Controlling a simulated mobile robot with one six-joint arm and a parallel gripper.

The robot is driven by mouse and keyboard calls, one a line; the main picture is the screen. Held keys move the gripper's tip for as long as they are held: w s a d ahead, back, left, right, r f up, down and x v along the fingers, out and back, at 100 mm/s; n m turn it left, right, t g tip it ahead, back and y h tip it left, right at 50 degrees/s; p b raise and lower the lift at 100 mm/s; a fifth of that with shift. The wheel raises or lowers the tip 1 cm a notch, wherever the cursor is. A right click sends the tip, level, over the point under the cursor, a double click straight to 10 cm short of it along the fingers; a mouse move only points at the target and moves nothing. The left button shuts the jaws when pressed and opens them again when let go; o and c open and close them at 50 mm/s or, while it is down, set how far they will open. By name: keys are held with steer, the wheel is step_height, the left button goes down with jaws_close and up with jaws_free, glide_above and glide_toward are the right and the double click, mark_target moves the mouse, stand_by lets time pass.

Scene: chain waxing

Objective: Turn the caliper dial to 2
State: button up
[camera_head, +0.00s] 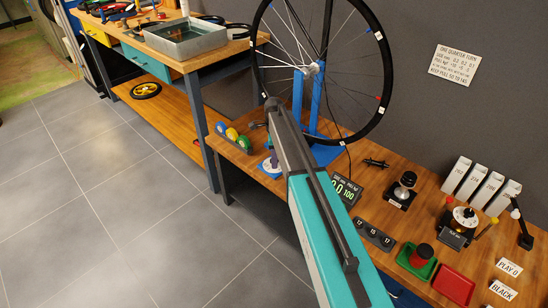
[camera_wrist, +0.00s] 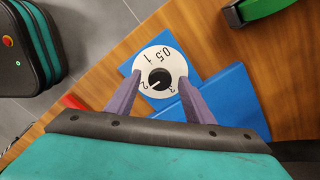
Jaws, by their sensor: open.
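The caliper dial (camera_wrist: 174,62) is a white disc marked 0.5, 1, 2 and 3, with a black knob (camera_wrist: 160,78) at its centre. A small light mark on the knob seems to point toward the 2. The dial sits on a blue base (camera_wrist: 220,100). My gripper (camera_wrist: 160,77) is open, with one finger on each side of the dial's lower half; whether they touch it I cannot tell. In the head view the dial (camera_head: 269,166) lies at the bench's left end, partly beside my arm, which hides my fingers.
A wheel (camera_head: 381,110) stands in a blue truing stand (camera_head: 327,150) close to the dial. Coloured round items in a holder (camera_head: 232,140) lie to the left. A display (camera_head: 345,190), a numbered block (camera_head: 373,234) and red and green trays (camera_head: 453,286) line the bench.

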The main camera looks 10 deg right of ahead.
step_height(320, 180, up, 14)
stand_by(0.8)
steer(key=shift+f, duration=0.1)
stand_by(0.5)
